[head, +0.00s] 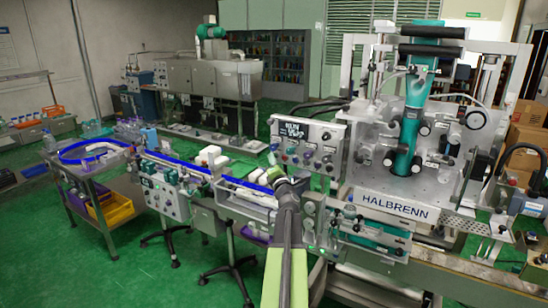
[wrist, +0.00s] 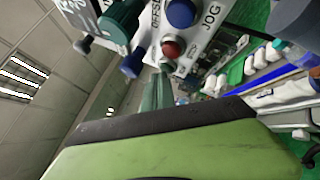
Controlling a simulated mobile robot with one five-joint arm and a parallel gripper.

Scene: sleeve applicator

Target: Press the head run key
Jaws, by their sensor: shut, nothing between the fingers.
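The control panel (head: 318,134) is a pale upright plate with a dark display and rows of coloured buttons and knobs, left of the large machine. In the head view its labels are too small to read, so I cannot tell which one is the head run key. In the wrist view, close up and tilted, are a blue knob (wrist: 181,13), a red button (wrist: 172,47), another blue button (wrist: 132,65) and a green one (wrist: 122,20). Labels there read JOG and OFFSET. My gripper (head: 275,160) is shut and empty, in front of the panel's lower left; contact cannot be told.
The HALBRENN machine (head: 395,207) with its teal column stands right of the panel. A blue-edged conveyor (head: 180,163) with white items runs to the left. A steel table (head: 85,175) stands at far left. Green floor is open at the front left.

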